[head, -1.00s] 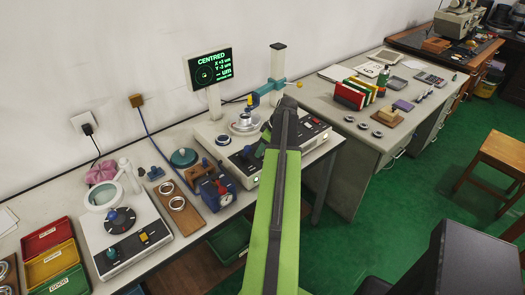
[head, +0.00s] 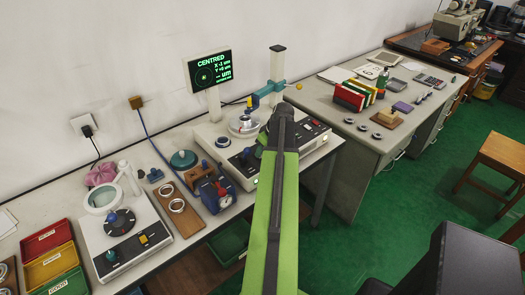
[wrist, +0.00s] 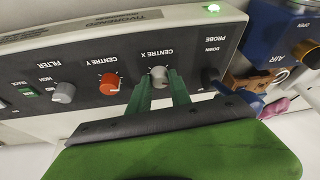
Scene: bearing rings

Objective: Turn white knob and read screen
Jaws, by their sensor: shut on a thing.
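The white knob (wrist: 159,73) labelled CENTRE X is on the dark front panel in the wrist view, where the lettering is upside down. My gripper (wrist: 160,85) has its green fingers on both sides of this knob and is shut on it. In the head view my arm hides the gripper and the knob. The screen (head: 209,69) stands on a post behind the measuring machine (head: 224,143). It shows green text: CENTRED, an X line that looks like -1 um, a Y line that looks like +6 um, and dashes before um.
A red CENTRE Y knob (wrist: 109,83) and a grey FILTER knob (wrist: 63,92) sit beside the held knob. A blue PROBE lever (wrist: 222,96) is close on the other side. A blue AIR unit (wrist: 284,35) stands near the panel's end.

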